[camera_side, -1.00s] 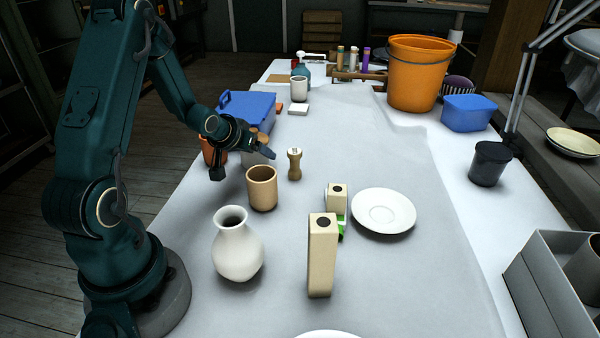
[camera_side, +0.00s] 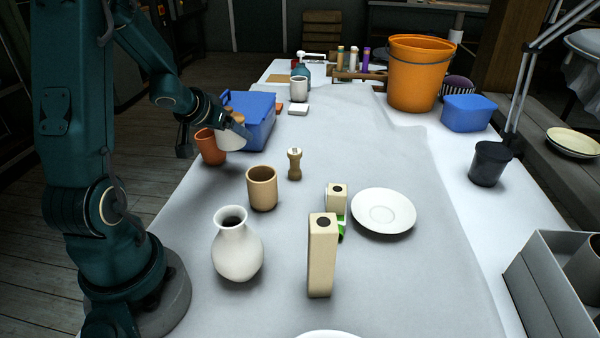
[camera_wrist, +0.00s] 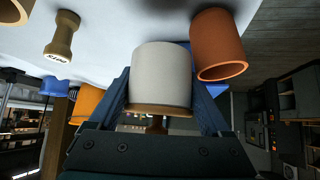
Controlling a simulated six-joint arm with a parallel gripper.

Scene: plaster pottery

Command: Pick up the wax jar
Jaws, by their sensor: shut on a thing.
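The wax jar, a white cylinder with a wooden knobbed lid, is held by my gripper (camera_side: 212,130). In the side view the jar (camera_side: 231,140) is raised off the cloth, in front of the blue crate. In the wrist view the white jar body (camera_wrist: 160,72) sits between the two blue fingers of my gripper (camera_wrist: 162,95), with the wooden lid on. Part of the jar is hidden by a finger in the side view.
A terracotta cup (camera_side: 209,148) stands close beside the jar; the blue crate (camera_side: 254,120) is behind. A tan cup (camera_side: 262,190), wooden pepper-mill shape (camera_side: 294,164), white vase (camera_side: 237,250) and saucer (camera_side: 370,222) stand nearer. Clear cloth lies around the middle.

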